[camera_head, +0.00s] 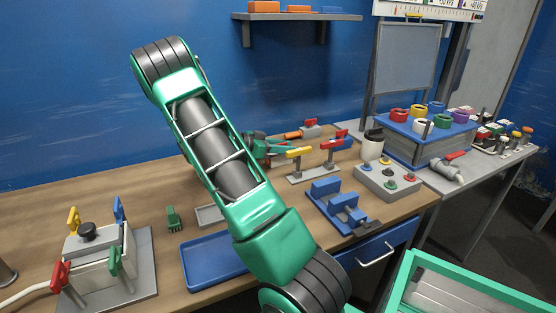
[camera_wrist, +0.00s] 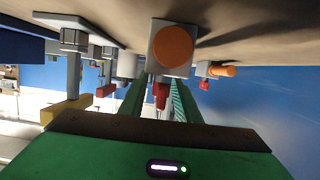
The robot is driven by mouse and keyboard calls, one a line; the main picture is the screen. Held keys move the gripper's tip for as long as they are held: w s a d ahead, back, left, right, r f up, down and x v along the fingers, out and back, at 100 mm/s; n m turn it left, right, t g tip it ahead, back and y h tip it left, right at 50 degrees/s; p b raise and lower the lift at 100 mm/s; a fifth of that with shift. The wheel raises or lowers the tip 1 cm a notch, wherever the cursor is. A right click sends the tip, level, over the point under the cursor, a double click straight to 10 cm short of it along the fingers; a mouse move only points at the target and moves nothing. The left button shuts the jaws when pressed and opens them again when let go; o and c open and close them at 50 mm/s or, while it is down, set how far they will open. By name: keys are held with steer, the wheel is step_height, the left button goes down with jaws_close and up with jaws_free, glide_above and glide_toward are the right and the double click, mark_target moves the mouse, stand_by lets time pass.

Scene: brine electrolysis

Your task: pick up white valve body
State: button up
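A pale grey-white block with an orange round end, which looks like the white valve body (camera_wrist: 157,63), is straight ahead of my gripper (camera_wrist: 160,82) in the wrist view. In the head view a similar pale body (camera_head: 310,131) with an orange end lies at the back of the wooden bench, just right of my gripper's green end. My gripper's two green fingers are apart, with a gap between their tips. A red part shows in that gap; I cannot tell whether it belongs to the valve body. No contact with the block is clear.
A stand with yellow and red handles (camera_head: 300,153) is close to my gripper, in front of the pale body. A blue vise-like fixture (camera_head: 335,205), a grey button box (camera_head: 388,180) and a blue tray (camera_head: 207,262) are nearer. Another pale valve with a red handle (camera_head: 447,172) lies on the right bench.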

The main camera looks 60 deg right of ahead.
steer(key=shift+x, duration=0.75)
jaws_close()
steer(key=shift+r, duration=0.1)
